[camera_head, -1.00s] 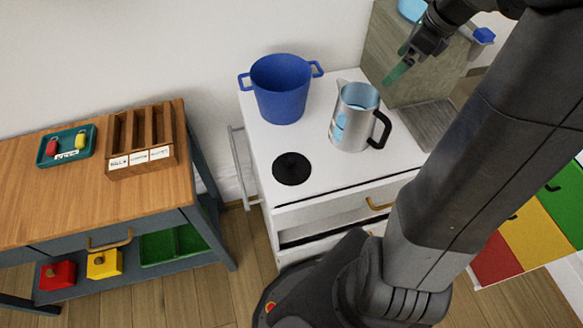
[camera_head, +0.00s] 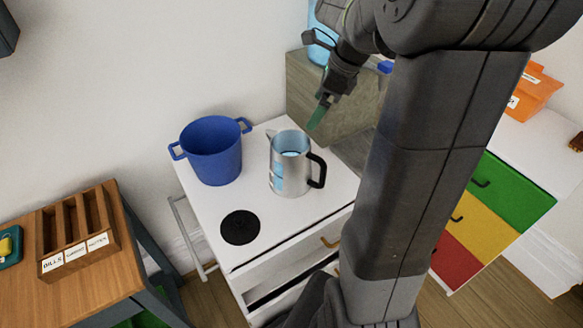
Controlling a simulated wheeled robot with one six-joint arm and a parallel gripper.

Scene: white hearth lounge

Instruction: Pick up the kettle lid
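A flat black round disc (camera_head: 240,227) with a small bump at its centre lies on the white cabinet top, near the front left. It may be the kettle lid; I cannot tell it from a hotplate. The steel kettle (camera_head: 286,172), with a black handle, stands upright and uncovered behind and to the right of the disc, with pale blue showing at its mouth. My gripper (camera_head: 320,112) appears above and behind the kettle, its green fingertip pointing down and left, apart from the disc. The fingers overlap from this side, so their opening is hidden.
A blue two-handled pot (camera_head: 212,158) stands left of the kettle. A wood-grain box (camera_head: 352,120) stands at the back right of the white cabinet (camera_head: 290,218). A wooden table with a slotted organizer (camera_head: 78,240) is at left. Coloured drawers (camera_head: 478,220) are right of my arm.

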